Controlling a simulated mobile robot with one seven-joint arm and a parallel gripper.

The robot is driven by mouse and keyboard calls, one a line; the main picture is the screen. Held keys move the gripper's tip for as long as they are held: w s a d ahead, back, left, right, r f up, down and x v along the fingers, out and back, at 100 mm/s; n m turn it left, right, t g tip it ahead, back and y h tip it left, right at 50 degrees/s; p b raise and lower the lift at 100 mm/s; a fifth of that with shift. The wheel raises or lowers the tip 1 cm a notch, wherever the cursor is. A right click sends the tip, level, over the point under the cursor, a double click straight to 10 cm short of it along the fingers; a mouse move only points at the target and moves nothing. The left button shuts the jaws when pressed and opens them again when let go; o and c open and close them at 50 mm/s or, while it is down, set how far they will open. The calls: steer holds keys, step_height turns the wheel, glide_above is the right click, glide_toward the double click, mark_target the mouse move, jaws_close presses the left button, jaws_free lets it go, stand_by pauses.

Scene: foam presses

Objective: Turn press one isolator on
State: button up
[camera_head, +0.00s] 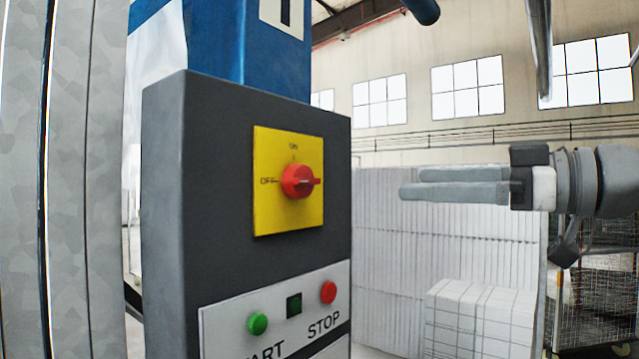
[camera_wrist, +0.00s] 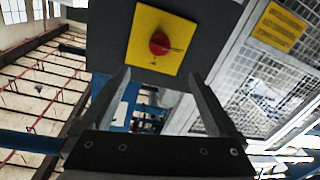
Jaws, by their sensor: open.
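The isolator is a red rotary knob (camera_head: 298,181) on a yellow square plate (camera_head: 272,215), fixed to a dark grey control box (camera_head: 215,190). The plate reads ON at the top and OFF at the left. The knob's handle lies about horizontal, in line with OFF. My gripper (camera_head: 405,182) is right of the box in the head view, at about knob height, fingers pointing left, open and apart from it. In the wrist view the open fingers (camera_wrist: 158,76) reach toward the plate, and the knob (camera_wrist: 160,43) shows beyond the gap between their tips. Nothing is between them.
Below the isolator are a green START button (camera_head: 257,323), a dark square (camera_head: 294,303) and a red STOP button (camera_head: 328,291). A blue column (camera_head: 270,60) with a partly visible "1" rises behind the box. White foam blocks (camera_head: 475,310) stand behind my gripper. The wrist view shows mesh fencing (camera_wrist: 250,75).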

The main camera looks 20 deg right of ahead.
mark_target(312, 183)
steer(key=p+x, duration=0.2)
steer(key=x, duration=1.5)
steer(key=shift+w+a, duration=0.15)
steer(key=shift+r, duration=0.1)
steer(key=shift+c, duration=0.2)
steer(key=c, duration=1.3)
steer(key=shift+o, duration=0.2)
